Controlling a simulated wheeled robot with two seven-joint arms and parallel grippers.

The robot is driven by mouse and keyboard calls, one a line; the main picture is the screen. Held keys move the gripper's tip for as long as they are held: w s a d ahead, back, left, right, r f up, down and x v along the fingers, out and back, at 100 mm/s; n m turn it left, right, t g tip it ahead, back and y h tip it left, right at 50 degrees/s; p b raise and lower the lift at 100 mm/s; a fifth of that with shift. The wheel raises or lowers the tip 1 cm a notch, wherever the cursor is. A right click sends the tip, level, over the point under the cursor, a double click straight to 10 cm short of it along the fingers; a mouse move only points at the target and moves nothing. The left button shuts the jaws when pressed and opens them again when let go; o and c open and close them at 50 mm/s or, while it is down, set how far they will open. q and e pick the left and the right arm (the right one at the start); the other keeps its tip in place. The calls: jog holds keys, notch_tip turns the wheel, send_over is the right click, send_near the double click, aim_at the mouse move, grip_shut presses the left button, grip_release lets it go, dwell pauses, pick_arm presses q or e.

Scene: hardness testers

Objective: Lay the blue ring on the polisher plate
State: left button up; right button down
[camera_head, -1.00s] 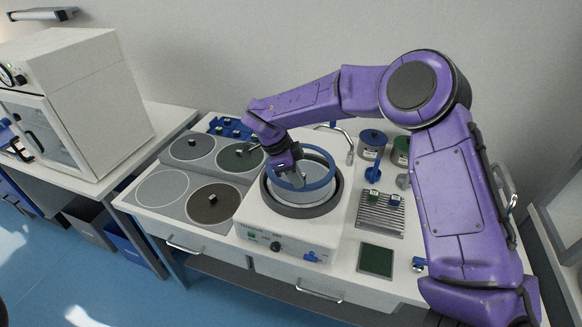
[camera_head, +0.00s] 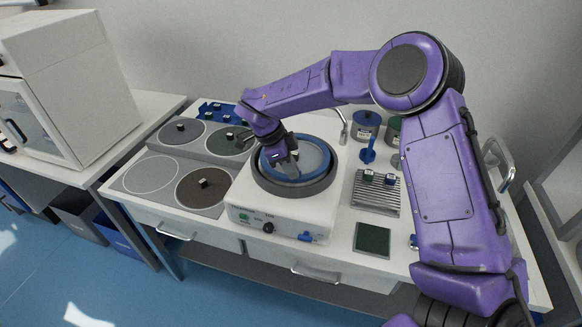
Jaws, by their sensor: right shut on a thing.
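The blue ring (camera_head: 327,160) is down in the round bowl of the polisher (camera_head: 250,207), around the light grey plate (camera_head: 308,155). It looks roughly level and close to the plate; I cannot tell whether it touches all round. My right gripper (camera_head: 287,168) reaches in from above and is shut on the ring's near-left side, hiding part of it. The polisher's dark rim surrounds the ring. My left gripper is not in view.
Left of the polisher are several round discs, such as a brown one (camera_head: 204,187). On the right are a ribbed rack (camera_head: 376,194) with small samples, a dark green pad (camera_head: 372,239) and lidded jars (camera_head: 366,124). A metal faucet stands behind the polisher.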

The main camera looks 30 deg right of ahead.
jog(key=shift+w+f, duration=0.15)
jog(key=shift+f, duration=0.5)
jog(key=c, duration=1.1)
grip_release()
jog(key=shift+a, duration=0.1)
jog(key=shift+c, duration=0.2)
jog(key=shift+r, duration=0.1)
